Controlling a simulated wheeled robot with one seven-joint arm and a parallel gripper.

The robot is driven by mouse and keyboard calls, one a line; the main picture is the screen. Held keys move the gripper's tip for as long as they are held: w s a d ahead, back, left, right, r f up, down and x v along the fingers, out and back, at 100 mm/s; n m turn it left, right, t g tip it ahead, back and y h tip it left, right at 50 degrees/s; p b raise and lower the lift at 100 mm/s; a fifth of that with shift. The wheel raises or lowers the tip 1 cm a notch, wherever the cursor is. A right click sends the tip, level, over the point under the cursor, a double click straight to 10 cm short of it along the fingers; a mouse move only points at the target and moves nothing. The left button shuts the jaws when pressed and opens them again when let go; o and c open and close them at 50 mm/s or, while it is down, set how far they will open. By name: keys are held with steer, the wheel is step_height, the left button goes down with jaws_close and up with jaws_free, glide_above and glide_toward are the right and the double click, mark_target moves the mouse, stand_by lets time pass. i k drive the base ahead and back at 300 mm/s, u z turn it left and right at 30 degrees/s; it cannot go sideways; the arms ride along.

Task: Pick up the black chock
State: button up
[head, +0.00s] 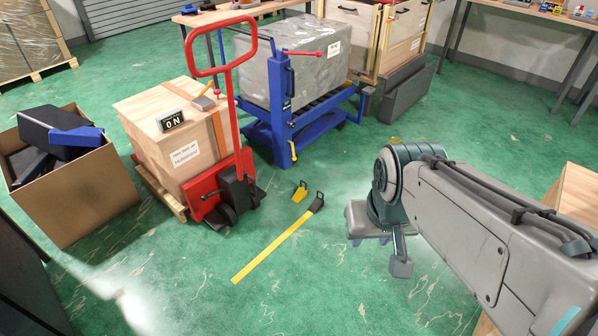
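A small black piece with a loop-like top, seemingly the black chock (316,203), is on the green floor in the middle of the head view. It sits at the upper end of a long yellow strip (270,246); I cannot tell whether the two are joined. A small yellow chock-like piece (299,192) with a dark handle is just left of it. My gripper (370,241) hangs to the right of the black piece, above the floor and clear of it. Two small blue tips show apart under the hand, with nothing seen between them.
A red pallet jack (237,120) with a wooden crate (165,125) stands to the left. A blue stand (285,110) carries a grey wrapped block (300,60) behind. Floor around the strip is clear.

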mark_target(318, 203)
steer(key=z, duration=0.85)
steer(key=i, duration=2.4)
steer(key=u, duration=1.2)
steer(key=i, duration=0.55)
steer(key=u, duration=0.55)
